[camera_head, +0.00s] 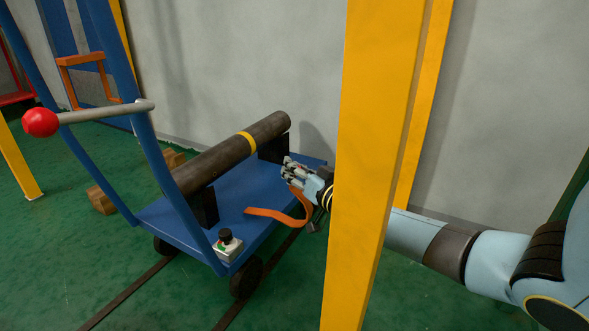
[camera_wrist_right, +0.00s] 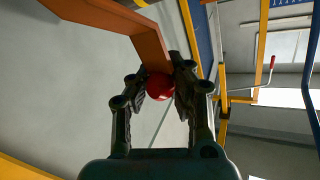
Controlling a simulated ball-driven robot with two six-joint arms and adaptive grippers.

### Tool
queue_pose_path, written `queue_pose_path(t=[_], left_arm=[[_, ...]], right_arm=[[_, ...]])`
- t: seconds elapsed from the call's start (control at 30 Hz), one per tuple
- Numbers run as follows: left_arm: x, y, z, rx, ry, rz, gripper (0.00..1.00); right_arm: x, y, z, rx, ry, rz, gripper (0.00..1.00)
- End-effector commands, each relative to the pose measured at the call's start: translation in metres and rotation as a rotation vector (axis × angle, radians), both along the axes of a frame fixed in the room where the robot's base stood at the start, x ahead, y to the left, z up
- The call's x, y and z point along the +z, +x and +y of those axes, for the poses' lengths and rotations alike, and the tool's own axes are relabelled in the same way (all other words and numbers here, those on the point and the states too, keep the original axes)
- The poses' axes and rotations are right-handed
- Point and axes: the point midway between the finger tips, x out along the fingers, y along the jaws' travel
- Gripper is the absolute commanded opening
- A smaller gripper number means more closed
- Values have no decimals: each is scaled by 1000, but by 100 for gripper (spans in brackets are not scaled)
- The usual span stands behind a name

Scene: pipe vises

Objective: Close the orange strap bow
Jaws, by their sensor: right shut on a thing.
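The orange strap bow (camera_head: 280,214) shows at the right edge of the blue cart in the head view. Its free-looking end points left, and it curves up to my right gripper (camera_head: 287,168). The dark pipe (camera_head: 222,157) with a yellow band lies tilted in view on black supports, and the bow is beside it, not over it. In the right wrist view the orange bow (camera_wrist_right: 105,14) bends down to a red ball knob (camera_wrist_right: 158,87). The knob sits between the fingers of my right gripper, which is shut on it. My left gripper is out of view.
A yellow post (camera_head: 370,160) stands in front of my right arm and hides part of it. The blue cart (camera_head: 245,190) carries a switch box (camera_head: 227,246). A lever with a red ball (camera_head: 40,122) is at left. A grey wall is behind.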

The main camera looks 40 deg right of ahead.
Motion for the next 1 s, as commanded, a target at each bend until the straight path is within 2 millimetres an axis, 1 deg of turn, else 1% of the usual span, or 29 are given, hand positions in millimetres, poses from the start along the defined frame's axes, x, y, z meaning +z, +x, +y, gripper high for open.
queue_pose_path(t=[0.47,0.57,0.67,0.7,0.8,0.83,0.87,0.9,1.0], left_arm=[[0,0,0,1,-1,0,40],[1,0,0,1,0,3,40],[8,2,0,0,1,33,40],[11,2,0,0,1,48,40],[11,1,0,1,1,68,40],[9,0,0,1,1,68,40],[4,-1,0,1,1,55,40],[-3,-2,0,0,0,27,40],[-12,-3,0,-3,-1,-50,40]], right_arm=[[-2,-1,1,1,0,2,0],[2,2,2,0,1,1,0],[14,14,7,1,2,-5,0],[20,21,10,1,4,-7,0],[29,35,16,2,5,-8,0],[34,43,20,3,4,-8,0],[36,50,23,5,-1,-1,0],[35,54,25,8,-7,16,0],[37,62,29,10,-18,47,0]])
